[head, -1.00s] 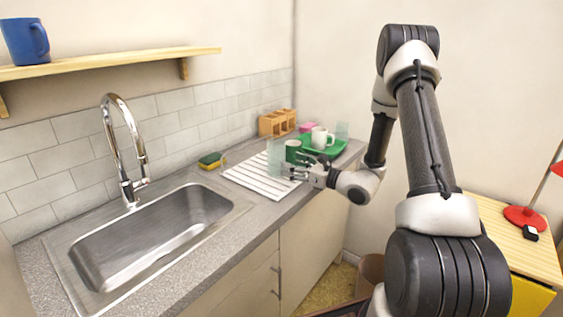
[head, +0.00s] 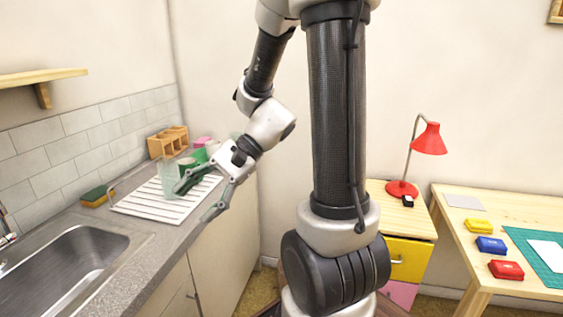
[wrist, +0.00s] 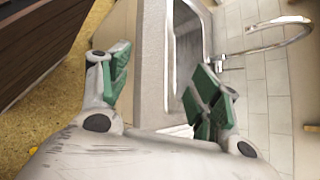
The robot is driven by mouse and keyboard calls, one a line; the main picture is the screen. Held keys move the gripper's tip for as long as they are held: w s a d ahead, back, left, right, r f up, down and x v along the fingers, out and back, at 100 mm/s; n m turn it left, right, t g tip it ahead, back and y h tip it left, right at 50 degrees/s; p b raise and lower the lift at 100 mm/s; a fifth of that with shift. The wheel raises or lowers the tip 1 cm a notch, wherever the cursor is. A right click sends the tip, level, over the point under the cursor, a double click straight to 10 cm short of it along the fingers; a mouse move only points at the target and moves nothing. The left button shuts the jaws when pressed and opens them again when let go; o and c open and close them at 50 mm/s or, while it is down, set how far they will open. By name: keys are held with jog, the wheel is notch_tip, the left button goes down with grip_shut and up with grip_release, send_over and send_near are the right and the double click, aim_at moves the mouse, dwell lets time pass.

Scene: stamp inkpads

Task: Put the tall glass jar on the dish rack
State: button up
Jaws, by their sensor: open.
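The tall glass jar (head: 168,177) is clear and pale green. It stands upright at the back of the white slatted dish rack (head: 140,208) in the head view, and appears to rest on it. My gripper (head: 194,203) is open and empty, in front and to the right of the jar, with its fingers spread over the counter's front edge.
A green mug (head: 190,169) stands right of the jar, partly hidden by my gripper. A wooden compartment box (head: 168,142) is behind. A sponge (head: 97,196) lies left of the rack, near the sink (head: 65,265). A desk (head: 500,215) is at right.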

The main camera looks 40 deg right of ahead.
jog(key=s+d+r+n+t+h, duration=0.1)
jog(key=s+d+r+n+h, duration=0.2)
jog(key=d, duration=0.4)
jog(key=s+d+r+n+t+h, duration=0.2)
jog(key=s+d+r+n+h, duration=0.2)
jog(key=s+d+n+h, duration=0.2)
jog(key=shift+d+r+n+t+h, duration=0.3)
jog(key=shift+d+n+h, duration=0.65)
jog(key=shift+d, duration=0.25)
jog(key=shift+s, duration=0.1)
